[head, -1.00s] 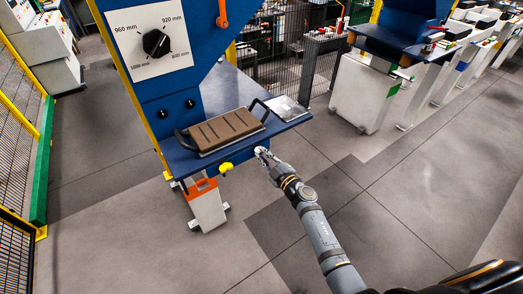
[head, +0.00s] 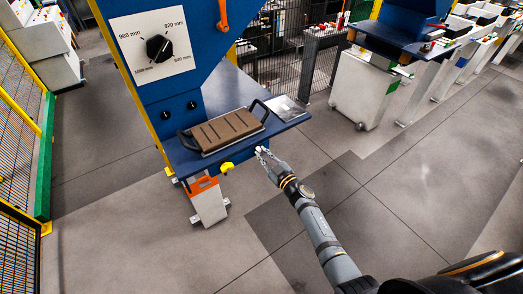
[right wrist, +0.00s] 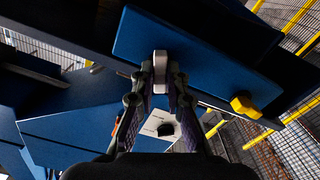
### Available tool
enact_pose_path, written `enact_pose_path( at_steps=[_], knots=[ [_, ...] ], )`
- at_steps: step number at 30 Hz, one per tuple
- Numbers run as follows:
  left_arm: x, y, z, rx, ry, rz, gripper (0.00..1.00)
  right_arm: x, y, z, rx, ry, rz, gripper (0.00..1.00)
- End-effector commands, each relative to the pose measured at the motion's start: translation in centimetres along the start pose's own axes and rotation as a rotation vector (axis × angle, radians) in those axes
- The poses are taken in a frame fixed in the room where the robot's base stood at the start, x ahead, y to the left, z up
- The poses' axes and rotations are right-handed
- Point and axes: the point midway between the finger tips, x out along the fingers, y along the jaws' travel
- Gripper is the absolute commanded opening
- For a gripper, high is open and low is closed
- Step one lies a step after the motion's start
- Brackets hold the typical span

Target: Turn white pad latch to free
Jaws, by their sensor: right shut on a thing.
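The white pad latch (right wrist: 160,66) is a small light piece on the front edge of the blue table (right wrist: 205,62). In the right wrist view it stands between the fingertips of my right gripper (right wrist: 160,80), which is shut on it. In the head view my right gripper (head: 264,157) is at the table's front edge, right of the yellow knob (head: 227,168). The latch is too small there to make out its angle clearly. The brown pad (head: 225,130) lies in a dark tray with two handles on the table. My left gripper is out of view.
The yellow knob also shows in the right wrist view (right wrist: 243,106). A black dial (head: 158,48) on a white plate faces me above the table. An orange bracket (head: 201,185) sits on the table's leg. The grey floor in front is clear.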

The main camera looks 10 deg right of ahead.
Motion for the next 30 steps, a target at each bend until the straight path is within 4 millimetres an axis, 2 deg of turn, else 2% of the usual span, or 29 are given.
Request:
enact_pose_path(
  at_steps=[15, 19, 24, 25, 30],
  knots=[
    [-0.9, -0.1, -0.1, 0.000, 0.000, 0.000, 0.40, 0.0, 0.0, -0.1, 0.079, -0.002, 0.000, 0.00],
    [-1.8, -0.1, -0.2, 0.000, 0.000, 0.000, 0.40, -0.1, 0.0, -0.2, 0.174, -0.003, -0.001, 0.00],
    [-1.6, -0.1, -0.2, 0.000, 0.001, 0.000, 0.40, -0.1, -0.1, 0.1, 0.420, -0.002, 0.000, 0.00],
    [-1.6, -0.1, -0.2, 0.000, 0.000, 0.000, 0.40, -0.1, -0.1, 0.1, 0.423, -0.002, 0.000, 0.16],
    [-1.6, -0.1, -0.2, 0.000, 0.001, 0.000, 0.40, 0.0, -0.1, 0.1, 0.417, -0.001, 0.000, 0.39]
  ],
)
